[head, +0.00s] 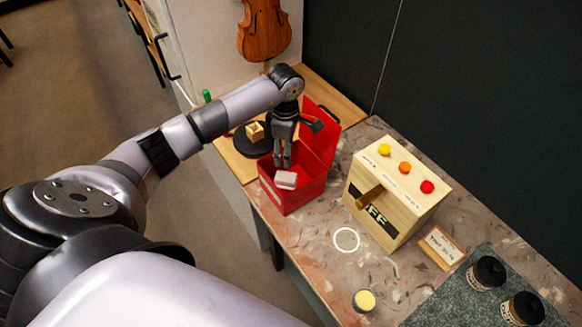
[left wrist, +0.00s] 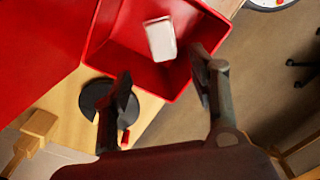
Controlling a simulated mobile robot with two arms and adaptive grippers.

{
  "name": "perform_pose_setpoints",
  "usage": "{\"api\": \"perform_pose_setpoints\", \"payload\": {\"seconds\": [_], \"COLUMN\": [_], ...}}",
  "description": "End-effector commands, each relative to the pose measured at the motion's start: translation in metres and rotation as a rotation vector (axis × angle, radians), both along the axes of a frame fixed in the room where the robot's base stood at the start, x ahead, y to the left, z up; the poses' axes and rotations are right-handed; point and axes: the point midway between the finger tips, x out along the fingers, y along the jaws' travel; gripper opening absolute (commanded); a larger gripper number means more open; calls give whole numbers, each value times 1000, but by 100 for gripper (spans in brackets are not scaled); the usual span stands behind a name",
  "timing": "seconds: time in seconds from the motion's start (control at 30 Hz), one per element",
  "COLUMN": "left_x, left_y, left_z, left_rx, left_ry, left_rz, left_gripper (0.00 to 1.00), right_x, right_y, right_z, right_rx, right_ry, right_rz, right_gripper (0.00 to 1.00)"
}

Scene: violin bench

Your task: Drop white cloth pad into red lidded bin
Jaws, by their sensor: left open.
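The white cloth pad (head: 286,180) shows just below my left gripper (head: 283,162), within the opening of the red lidded bin (head: 302,198). The bin's lid (head: 322,132) stands open at the back right. In the left wrist view the pad (left wrist: 160,39) lies against the red inside of the bin (left wrist: 122,48), beyond the fingertips and apart from them. My left gripper (left wrist: 163,70) is open, with nothing between its fingers. I cannot tell whether the pad rests on the bin floor or is above it. My right gripper is not in view.
A wooden box (head: 400,195) with coloured buttons stands right of the bin. Behind the bin are a dark round disc (head: 245,142) and a small wooden block (head: 255,131). A violin (head: 264,30) hangs above. Dark jars (head: 487,273) stand at the front right.

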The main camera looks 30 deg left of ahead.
Motion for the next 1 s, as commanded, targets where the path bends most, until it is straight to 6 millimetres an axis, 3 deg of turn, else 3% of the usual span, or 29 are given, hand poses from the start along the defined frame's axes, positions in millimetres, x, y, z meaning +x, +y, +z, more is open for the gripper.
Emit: {"api": "perform_pose_setpoints", "payload": {"seconds": [0.3, 0.43, 0.8, 1.0], "left_x": [0, 1, 1, 1], "left_y": [0, 1, 0, 0], "left_z": [1, 10, 84, 112], "left_rx": [0, 1, 1, 2], "left_ry": [0, -4, -5, -2], "left_rz": [0, 1, 0, 1], "left_gripper": [58, 58, 58, 58], "right_x": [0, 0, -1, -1], "right_y": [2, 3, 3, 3], "right_z": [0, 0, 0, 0], "right_rx": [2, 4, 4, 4], "right_ry": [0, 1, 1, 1], "right_rz": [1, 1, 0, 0], "right_gripper": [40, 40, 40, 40]}}
